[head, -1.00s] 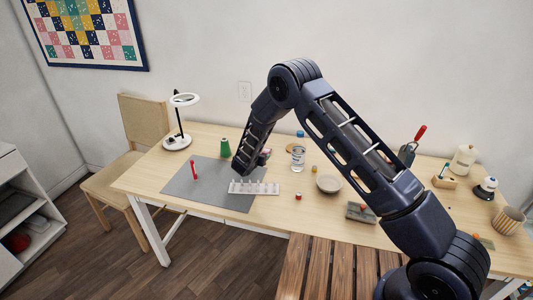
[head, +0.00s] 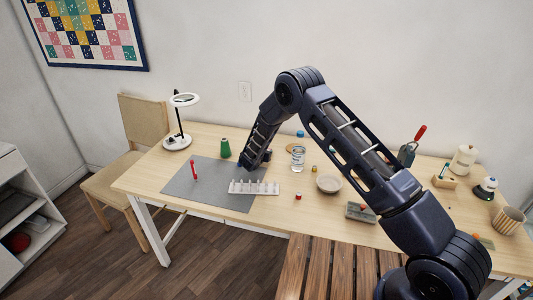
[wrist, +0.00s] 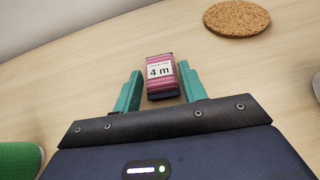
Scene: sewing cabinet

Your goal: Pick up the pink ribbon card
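The pink ribbon card (wrist: 161,75) shows in the wrist view as a small pink block with a white label reading "4 m". It rests on the wooden table. My gripper (wrist: 160,82) is open, its teal fingers on either side of the card's near part, with a gap visible at each side. In the head view my gripper (head: 247,164) is low over the table beyond the grey mat, mostly hidden by my own arm. The card is hidden or too small to make out there.
A green spool (head: 225,149) stands left of my gripper. A round cork coaster (wrist: 237,19) lies beyond the card. A glass jar (head: 298,158) and a bowl (head: 329,184) stand to the right.

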